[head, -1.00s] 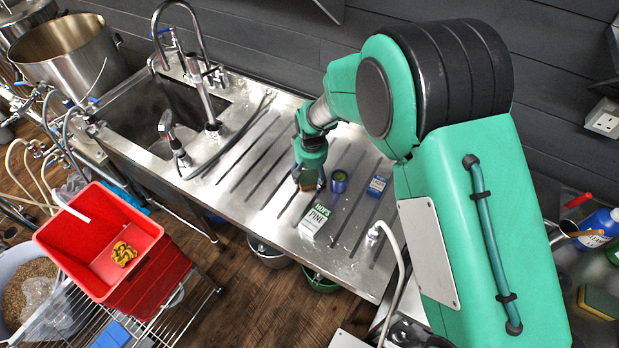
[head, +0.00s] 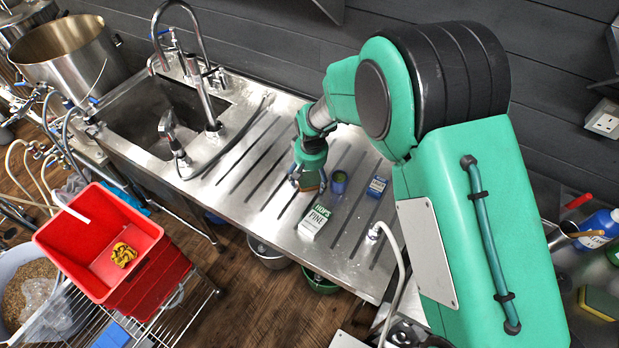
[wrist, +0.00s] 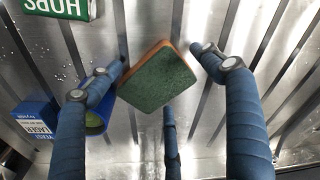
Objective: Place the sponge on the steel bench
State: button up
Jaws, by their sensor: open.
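The sponge (wrist: 158,82), green on its broad face with an orange edge, lies on the ridged drainboard of the steel bench (head: 258,200). In the wrist view it sits between the blue fingers of my gripper (wrist: 163,75), which are spread open with gaps on the left and right sides. The third finger is close below its lower edge; I cannot tell if it touches. In the head view my gripper (head: 309,184) is low over the bench, and the sponge (head: 311,187) shows only in part beneath it.
A blue cup, green inside (head: 339,183), stands close beside my gripper. A HOPS FINE box (head: 314,222) and a blue LAGER YEAST box (head: 377,187) stand nearby. A sink with taps (head: 165,115) is left. Another green-yellow sponge (head: 600,302) lies far right.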

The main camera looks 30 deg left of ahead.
aim_at(312, 182)
notch_tip(312, 182, up, 12)
jog(key=p, duration=0.2)
jog(key=shift+s+d, duration=0.45)
dwell(0.5)
dwell(0.3)
jog(key=d+r+m+t, duration=0.1)
jog(key=d+r+m, duration=0.1)
jog(key=d+r, duration=1.15)
jog(key=d+r+m+t, duration=0.1)
jog(key=d+r+m, duration=0.1)
jog(key=d+r, duration=1.2)
jog(key=s+d+r+m+t, duration=0.1)
jog(key=s+d+m, duration=0.1)
jog(key=s+d, duration=0.8)
jog(key=s+d+r+m+t, duration=0.1)
jog(key=s+d+m, duration=0.2)
jog(key=s+d, duration=0.8)
jog(key=d, duration=0.5)
jog(key=shift+r+t+h, duration=0.4)
